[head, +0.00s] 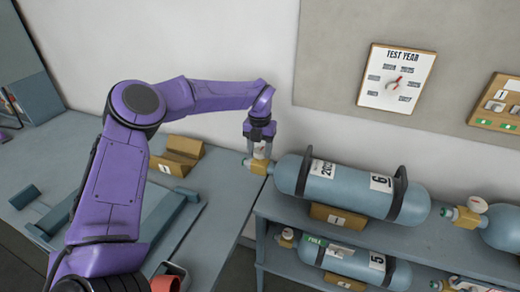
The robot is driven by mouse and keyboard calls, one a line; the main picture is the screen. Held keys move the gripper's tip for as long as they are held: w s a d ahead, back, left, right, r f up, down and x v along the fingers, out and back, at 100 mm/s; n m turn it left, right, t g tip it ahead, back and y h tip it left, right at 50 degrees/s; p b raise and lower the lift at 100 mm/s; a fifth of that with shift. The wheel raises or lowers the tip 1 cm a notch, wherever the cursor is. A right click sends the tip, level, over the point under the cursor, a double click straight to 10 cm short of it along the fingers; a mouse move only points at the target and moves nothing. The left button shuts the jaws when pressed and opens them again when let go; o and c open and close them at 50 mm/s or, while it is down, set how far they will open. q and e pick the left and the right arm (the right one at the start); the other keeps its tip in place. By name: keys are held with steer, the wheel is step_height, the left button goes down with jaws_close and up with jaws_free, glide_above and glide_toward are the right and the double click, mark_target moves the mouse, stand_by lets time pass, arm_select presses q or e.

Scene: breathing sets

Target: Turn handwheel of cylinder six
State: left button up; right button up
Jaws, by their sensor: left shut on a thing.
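Cylinder six (345,185) is a blue-grey tank lying on its side on the upper rack shelf, with a white label marked 6 and dark bands. Its brass valve (257,166) points left. My left gripper (260,150) comes down from above onto the valve end and is shut on a small part there. The handwheel is mostly hidden by the fingers, so its turn cannot be seen. My right gripper is not in view.
Cylinder five (345,262) lies on the shelf below. Another cylinder (503,228) lies at the right with its gauge (477,205). A wooden block (176,156) stands on the bench (90,160). A test year board (397,78) hangs on the wall.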

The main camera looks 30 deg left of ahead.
arm_select(q)
steer(key=shift+w+f+n+b, duration=0.1)
steer(key=shift+f+n+b, duration=0.1)
steer(key=shift+n+b, duration=0.65)
steer(key=n+b, duration=0.6)
steer(key=b, duration=0.1)
steer(key=n+b, duration=0.6)
steer(key=n, duration=0.1)
steer(key=shift+w+d+f+b, duration=0.1)
steer(key=shift+w+b, duration=0.1)
steer(key=shift+b, duration=0.2)
steer(key=n+b, duration=0.3)
steer(key=shift+w+r+n+b, duration=0.1)
steer(key=shift+r+n+b, duration=0.1)
steer(key=shift+n+b, duration=0.95)
steer(key=shift+n, duration=0.4)
steer(key=o, duration=1)
steer(key=shift+o, duration=0.2)
